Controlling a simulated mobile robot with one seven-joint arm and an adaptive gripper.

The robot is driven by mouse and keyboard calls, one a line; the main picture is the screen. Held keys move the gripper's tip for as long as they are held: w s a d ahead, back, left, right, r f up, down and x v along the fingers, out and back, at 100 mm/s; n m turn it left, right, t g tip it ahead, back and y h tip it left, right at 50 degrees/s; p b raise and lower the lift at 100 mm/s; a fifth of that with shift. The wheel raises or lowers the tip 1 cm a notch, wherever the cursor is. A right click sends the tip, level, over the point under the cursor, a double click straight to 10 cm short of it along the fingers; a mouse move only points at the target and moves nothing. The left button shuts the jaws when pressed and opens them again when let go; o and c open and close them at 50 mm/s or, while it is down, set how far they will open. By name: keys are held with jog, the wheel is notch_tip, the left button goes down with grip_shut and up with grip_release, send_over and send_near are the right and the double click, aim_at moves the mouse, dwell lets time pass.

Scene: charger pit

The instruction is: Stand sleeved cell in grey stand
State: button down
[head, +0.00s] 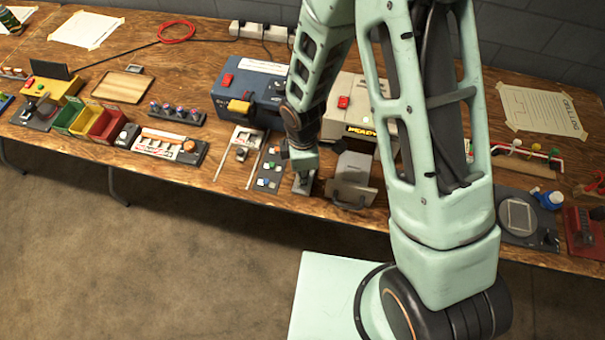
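My gripper (304,168) points down at the front of the bench, right of centre. My own arm covers most of it, and its fingers are too small and hidden to show whether they are open or shut. A small grey block (303,186), which may be the grey stand, sits directly below the gripper near the front edge. I cannot tell whether the gripper touches it. I cannot make out a sleeved cell at the gripper. A rack (177,112) on the left holds several small upright pieces with pinkish tops; I cannot tell whether they are cells.
A grey metal box with a tilted plate (353,185) stands just right of the gripper. A dark board with coloured buttons (268,172) lies just left. A blue machine (246,92) and a pale machine (349,105) stand behind. Coloured bins (103,124) are at left.

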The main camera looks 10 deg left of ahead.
jog(key=shift+f, duration=0.25)
jog(key=shift+f+b, duration=0.3)
jog(key=shift+b, duration=0.25)
jog(key=shift+f+b, duration=0.55)
dwell(0.6)
jog(key=c, duration=1.8)
grip_release()
jog(key=shift+o, duration=0.2)
jog(key=shift+r, duration=0.1)
jog(key=shift+r+p, duration=2.6)
jog(key=shift+r, duration=0.9)
